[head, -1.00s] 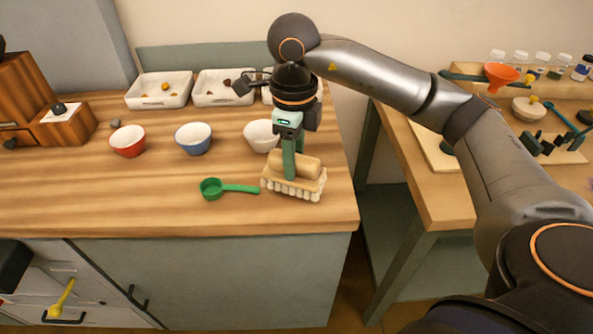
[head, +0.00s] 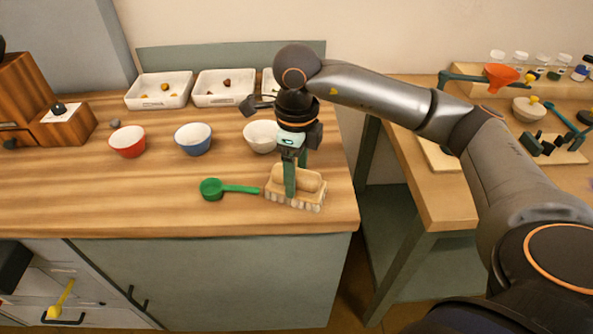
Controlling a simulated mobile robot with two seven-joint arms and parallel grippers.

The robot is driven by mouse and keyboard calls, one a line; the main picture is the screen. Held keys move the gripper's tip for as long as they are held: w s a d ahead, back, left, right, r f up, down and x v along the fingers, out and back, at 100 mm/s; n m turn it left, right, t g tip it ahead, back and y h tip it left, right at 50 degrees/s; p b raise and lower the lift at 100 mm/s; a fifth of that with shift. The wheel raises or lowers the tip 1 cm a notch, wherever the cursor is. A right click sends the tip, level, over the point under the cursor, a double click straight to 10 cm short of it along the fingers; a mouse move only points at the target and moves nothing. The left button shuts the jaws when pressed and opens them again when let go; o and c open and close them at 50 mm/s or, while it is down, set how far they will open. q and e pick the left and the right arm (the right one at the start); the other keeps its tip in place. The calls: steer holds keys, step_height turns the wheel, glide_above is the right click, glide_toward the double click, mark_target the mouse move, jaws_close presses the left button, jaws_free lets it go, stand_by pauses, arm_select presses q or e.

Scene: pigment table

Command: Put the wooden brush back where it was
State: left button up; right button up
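The wooden brush (head: 312,181) is a pale block with a rounded grip and whitish bristles along its lower edge. It is near the front right of the wooden counter (head: 130,209), bristles down; I cannot tell whether they touch the wood. My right gripper (head: 290,188) points straight down and appears shut on the brush's grip. One finger shows in front; the other is mostly hidden. No fingers of my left gripper can be made out.
A green scoop (head: 212,189) lies just left of the brush, its handle end close to it. Red (head: 128,142), blue (head: 193,139) and white (head: 260,137) bowls stand behind. White trays (head: 158,102) line the back. The counter's right edge is close; a second table (head: 447,211) stands beyond a gap.

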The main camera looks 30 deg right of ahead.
arm_select(q)
steer(key=shift+r, duration=0.1)
arm_select(e)
steer(key=shift+r, duration=0.25)
arm_select(q)
steer(key=shift+s+a+r+p, duration=0.2)
steer(key=shift+a+p, duration=0.2)
steer(key=shift+p, duration=0.15)
steer(key=shift+s+a+r+p, duration=0.15)
steer(key=shift+a+p, duration=0.2)
steer(key=shift+p, duration=0.2)
arm_select(e)
step_height(320, 180, up, 12)
arm_select(q)
steer(key=shift+w+d+r, duration=0.15)
steer(key=shift+d+r, duration=0.05)
arm_select(e)
steer(key=shift+f, duration=0.1)
